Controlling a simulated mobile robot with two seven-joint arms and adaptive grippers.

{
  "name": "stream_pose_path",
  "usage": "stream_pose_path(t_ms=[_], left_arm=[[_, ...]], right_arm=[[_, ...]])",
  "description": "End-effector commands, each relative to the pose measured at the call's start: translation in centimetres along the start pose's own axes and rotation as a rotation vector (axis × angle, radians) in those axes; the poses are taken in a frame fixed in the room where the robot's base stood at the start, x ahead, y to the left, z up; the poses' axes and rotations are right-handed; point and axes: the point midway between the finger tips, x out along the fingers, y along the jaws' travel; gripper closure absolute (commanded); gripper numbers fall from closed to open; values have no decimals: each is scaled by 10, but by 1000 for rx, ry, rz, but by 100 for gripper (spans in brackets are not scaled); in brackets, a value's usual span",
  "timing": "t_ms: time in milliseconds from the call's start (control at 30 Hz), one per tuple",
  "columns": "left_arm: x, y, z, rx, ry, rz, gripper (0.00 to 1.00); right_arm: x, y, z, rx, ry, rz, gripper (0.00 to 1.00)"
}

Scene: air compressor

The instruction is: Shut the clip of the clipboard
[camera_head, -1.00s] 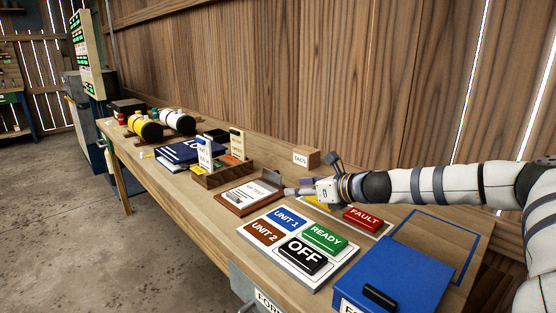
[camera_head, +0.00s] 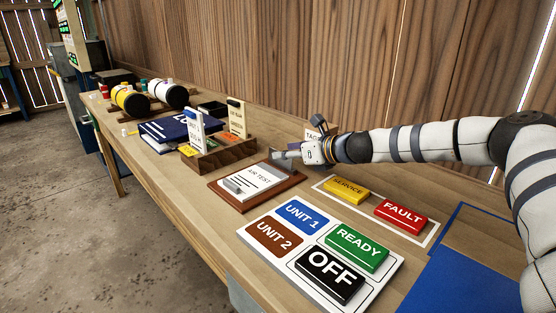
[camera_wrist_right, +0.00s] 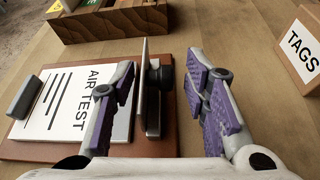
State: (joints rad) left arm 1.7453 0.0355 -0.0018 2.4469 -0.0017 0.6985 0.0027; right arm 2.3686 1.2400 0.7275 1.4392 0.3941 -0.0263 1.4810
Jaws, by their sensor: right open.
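The clipboard (camera_head: 225,193) is a brown board on the bench with a white AIR TEST sheet (camera_head: 258,181); it also shows in the right wrist view (camera_wrist_right: 40,150). Its grey clip plate (camera_wrist_right: 143,85) stands raised, seen nearly edge-on, with a dark knob on its right side. My right gripper (camera_wrist_right: 165,105) is open, with purple-padded fingers. The clip plate appears between the fingers, nearer the left one; I cannot tell whether they touch. In the head view my right gripper (camera_head: 284,155) partly covers the clip. My left gripper is not in view.
A wooden card holder (camera_head: 225,157) stands just left of the clipboard. A TAGS block (camera_wrist_right: 302,50) is right of the gripper. The FAULT block (camera_head: 401,215), SERVICE block (camera_head: 346,190) and sign board (camera_head: 395,275) lie nearer me. The plank wall (camera_head: 300,60) rises behind the bench.

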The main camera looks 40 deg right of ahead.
Motion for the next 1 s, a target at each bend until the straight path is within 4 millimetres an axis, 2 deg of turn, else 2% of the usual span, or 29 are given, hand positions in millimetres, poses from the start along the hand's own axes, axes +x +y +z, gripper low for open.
stream_pose_path(t_ms=[100,400,600,1000], left_arm=[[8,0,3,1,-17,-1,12],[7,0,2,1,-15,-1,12],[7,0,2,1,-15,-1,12],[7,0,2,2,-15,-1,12]], right_arm=[[14,0,0,-2,0,1,58],[15,1,5,0,-6,1,58],[15,0,5,-1,-6,0,100],[15,0,5,-7,-5,-3,100]])
